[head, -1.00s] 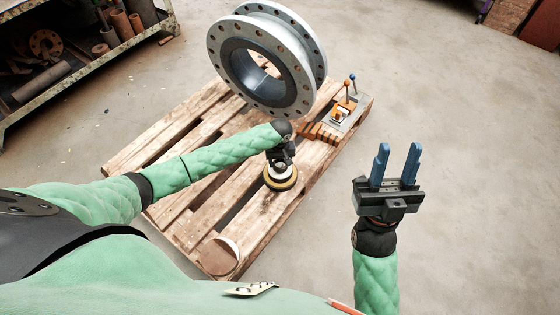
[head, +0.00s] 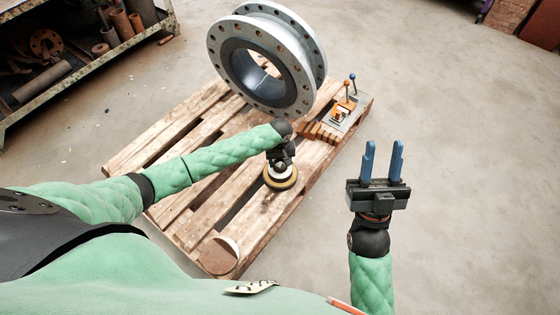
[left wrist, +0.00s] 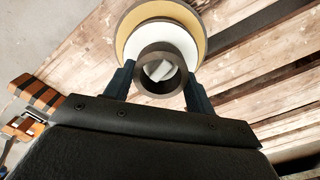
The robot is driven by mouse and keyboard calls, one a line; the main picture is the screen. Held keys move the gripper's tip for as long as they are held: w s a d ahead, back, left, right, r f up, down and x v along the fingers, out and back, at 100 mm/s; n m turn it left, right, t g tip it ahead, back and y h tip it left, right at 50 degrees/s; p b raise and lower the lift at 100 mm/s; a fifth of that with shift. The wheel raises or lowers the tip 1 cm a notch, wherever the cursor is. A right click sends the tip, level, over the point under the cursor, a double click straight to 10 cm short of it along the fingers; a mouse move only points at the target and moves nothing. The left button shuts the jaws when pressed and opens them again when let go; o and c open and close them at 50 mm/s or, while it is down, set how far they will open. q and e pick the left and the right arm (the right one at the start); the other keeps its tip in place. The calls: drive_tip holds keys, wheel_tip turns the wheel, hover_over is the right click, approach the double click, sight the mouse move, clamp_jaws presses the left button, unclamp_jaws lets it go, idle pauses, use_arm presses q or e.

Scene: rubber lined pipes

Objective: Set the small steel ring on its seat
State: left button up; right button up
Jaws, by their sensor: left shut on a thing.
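My left gripper (head: 281,163) is low over the pallet in the head view. In the left wrist view its two dark blue fingers (left wrist: 160,88) are shut on a small dark grey steel ring (left wrist: 162,91), one on each side. The ring is over a round seat with a white disc (left wrist: 150,33) and a wider yellow ring (left wrist: 190,12); a pale part shows through its hole. I cannot tell whether the ring touches the seat. In the head view the gripper partly hides the seat (head: 281,184). My right gripper (head: 382,163) is open and empty, right of the pallet.
A large grey flanged pipe piece (head: 222,40) stands at the pallet's far end. An orange-and-grey fixture with upright handles (head: 342,112) is at its right edge. A round disc (head: 218,256) lies on the near end of the wooden pallet (head: 178,128). A shelf with pipes (head: 75,65) stands left.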

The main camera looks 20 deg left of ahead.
drive_tip(key=shift+w+a+f+g, duration=0.2)
drive_tip(key=shift+w+f+g, duration=0.25)
drive_tip(key=shift+f, duration=0.4)
drive_tip(key=shift+w+a+f+g, duration=0.15)
drive_tip(key=shift+w+f+g, duration=0.2)
drive_tip(key=shift+w+f, duration=0.35)
use_arm(q)
drive_tip(key=shift+f, duration=0.1)
use_arm(e)
drive_tip(key=shift+s+f, duration=0.1)
drive_tip(key=shift+s, duration=0.05)
use_arm(q)
drive_tip(key=shift+f+p, duration=0.3)
drive_tip(key=shift+p, duration=0.1)
use_arm(e)
drive_tip(key=shift+r, duration=0.2)
use_arm(q)
drive_tip(key=o, duration=1.1)
